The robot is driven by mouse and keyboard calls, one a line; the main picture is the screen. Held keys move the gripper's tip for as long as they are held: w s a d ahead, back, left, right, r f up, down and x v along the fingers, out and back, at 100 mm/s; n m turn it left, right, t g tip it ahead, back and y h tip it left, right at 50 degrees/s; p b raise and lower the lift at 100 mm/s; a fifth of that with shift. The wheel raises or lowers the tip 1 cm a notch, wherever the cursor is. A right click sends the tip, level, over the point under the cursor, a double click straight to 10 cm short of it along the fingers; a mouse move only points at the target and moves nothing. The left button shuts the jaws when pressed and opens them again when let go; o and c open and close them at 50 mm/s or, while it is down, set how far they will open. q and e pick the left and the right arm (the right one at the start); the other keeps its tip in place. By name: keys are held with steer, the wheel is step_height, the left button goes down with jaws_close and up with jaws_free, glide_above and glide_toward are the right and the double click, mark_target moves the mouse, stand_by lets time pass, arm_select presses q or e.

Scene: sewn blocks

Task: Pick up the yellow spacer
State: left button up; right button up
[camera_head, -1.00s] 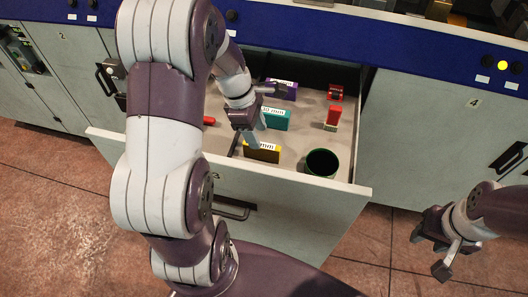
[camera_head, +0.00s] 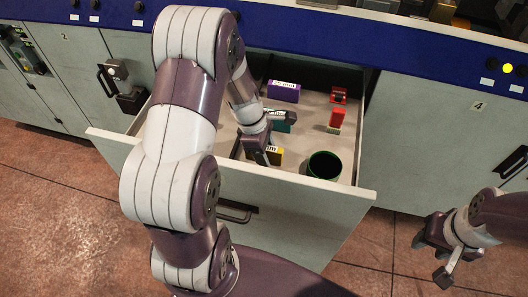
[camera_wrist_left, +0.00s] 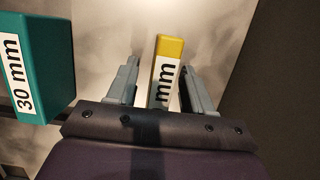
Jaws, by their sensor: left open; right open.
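The yellow spacer (camera_head: 277,154) stands in the open drawer near its front wall, partly hidden by my left gripper in the head view. In the left wrist view the yellow spacer (camera_wrist_left: 168,66) has a white label ending in "mm" and lies between the two fingers. My left gripper (camera_wrist_left: 160,88) is open, one finger on each side of the spacer, with small gaps showing. In the head view my left gripper (camera_head: 268,155) reaches down into the drawer. My right gripper (camera_head: 442,262) is open and empty, outside the drawer at the lower right.
A teal 30 mm block (camera_wrist_left: 38,70) stands left of the gripper in the wrist view. A purple block (camera_head: 284,91), red items (camera_head: 337,118) and a dark green cup (camera_head: 324,165) are also in the drawer (camera_head: 300,190). Its front wall is close to the gripper.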

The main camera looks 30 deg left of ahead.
arm_select(q)
steer(key=shift+f, duration=0.15)
jaws_close()
stand_by(0.4)
